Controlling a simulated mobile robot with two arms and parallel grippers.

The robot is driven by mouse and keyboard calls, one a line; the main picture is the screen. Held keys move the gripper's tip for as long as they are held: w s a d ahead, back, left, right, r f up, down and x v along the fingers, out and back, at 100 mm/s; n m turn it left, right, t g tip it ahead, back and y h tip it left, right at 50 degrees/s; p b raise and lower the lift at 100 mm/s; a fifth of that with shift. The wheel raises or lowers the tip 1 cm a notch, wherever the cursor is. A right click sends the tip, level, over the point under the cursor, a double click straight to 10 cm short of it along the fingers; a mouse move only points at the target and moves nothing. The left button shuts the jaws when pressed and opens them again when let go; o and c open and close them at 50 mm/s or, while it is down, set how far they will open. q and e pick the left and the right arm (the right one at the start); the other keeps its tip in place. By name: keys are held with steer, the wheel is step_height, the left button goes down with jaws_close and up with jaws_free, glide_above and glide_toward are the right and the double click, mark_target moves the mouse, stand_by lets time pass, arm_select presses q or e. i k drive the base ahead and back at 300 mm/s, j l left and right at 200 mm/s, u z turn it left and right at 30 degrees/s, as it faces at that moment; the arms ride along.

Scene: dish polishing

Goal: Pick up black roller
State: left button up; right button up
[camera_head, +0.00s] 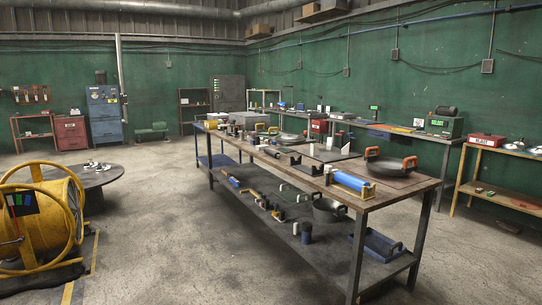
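A long workbench (408,190) with a wooden top stands right of centre, with many small tools on it. A dark cylinder-like tool (271,152) lies near the middle of its top and may be the black roller, but it is too small to be sure. A blue roller (350,183) with pale ends lies at the near end of the top. A black pan (390,165) sits behind it to the right. Neither of my grippers is in view.
The bench's lower shelf holds a pot (326,213), a blue tray (380,246) and small tools. A yellow drum machine (42,222) and a round dark table (96,177) stand at left. Open concrete floor (165,225) lies between. More benches line the right wall.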

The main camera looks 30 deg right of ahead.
mark_target(270, 151)
steer(key=i+z, duration=0.2)
steer(key=i, duration=0.35)
steer(key=i+l+z, duration=0.2)
steer(key=i, duration=2.1)
steer(key=j, duration=0.15)
